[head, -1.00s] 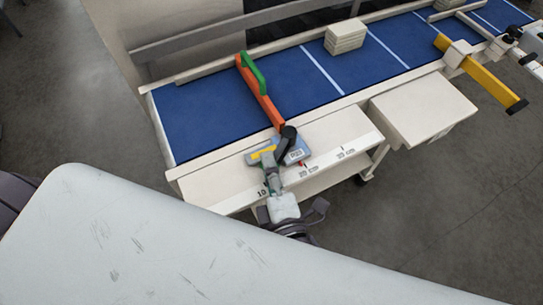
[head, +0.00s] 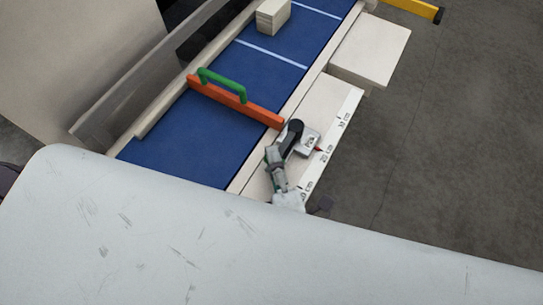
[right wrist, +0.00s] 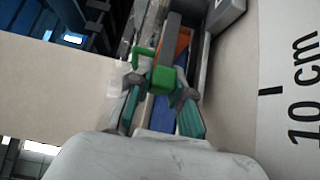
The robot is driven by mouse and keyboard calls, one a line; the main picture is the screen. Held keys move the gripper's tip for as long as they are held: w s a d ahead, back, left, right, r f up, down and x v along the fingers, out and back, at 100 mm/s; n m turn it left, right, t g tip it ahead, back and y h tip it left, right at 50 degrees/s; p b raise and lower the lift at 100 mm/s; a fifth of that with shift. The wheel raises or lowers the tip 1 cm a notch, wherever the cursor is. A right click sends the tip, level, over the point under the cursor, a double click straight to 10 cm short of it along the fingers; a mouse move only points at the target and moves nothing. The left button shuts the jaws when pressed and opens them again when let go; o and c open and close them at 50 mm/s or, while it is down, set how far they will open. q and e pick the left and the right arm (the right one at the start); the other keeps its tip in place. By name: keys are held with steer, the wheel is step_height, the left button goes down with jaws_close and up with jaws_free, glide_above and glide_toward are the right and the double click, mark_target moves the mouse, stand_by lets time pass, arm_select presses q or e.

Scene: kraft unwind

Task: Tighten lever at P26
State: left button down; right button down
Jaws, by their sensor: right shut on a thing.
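The black lever (head: 293,132) sits on a small grey block (head: 309,143), whose label looks like P26, at the near end of the orange guide bar (head: 235,100). My right gripper (head: 278,153) is at the lever's near end and shut on it. In the right wrist view, its teal-padded fingers (right wrist: 158,103) stand either side of the line to the green handle (right wrist: 163,79). The lever's held part is hard to make out there. The green handle (head: 221,82) rises from the orange bar in the head view. My left gripper is not in view.
A pale ledge with a centimetre scale (head: 327,155) runs beside the lever. A pale side box (head: 370,50) and a yellow bar (head: 412,9) lie beyond. Grey floor is clear at right.

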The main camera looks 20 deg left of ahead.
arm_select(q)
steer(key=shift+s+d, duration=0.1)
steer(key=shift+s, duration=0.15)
arm_select(e)
steer(key=shift+r, duration=0.1)
steer(key=c, duration=1)
jaws_free()
steer(key=shift+w, duration=0.15)
steer(key=shift+c, duration=0.2)
steer(key=v, duration=1.2)
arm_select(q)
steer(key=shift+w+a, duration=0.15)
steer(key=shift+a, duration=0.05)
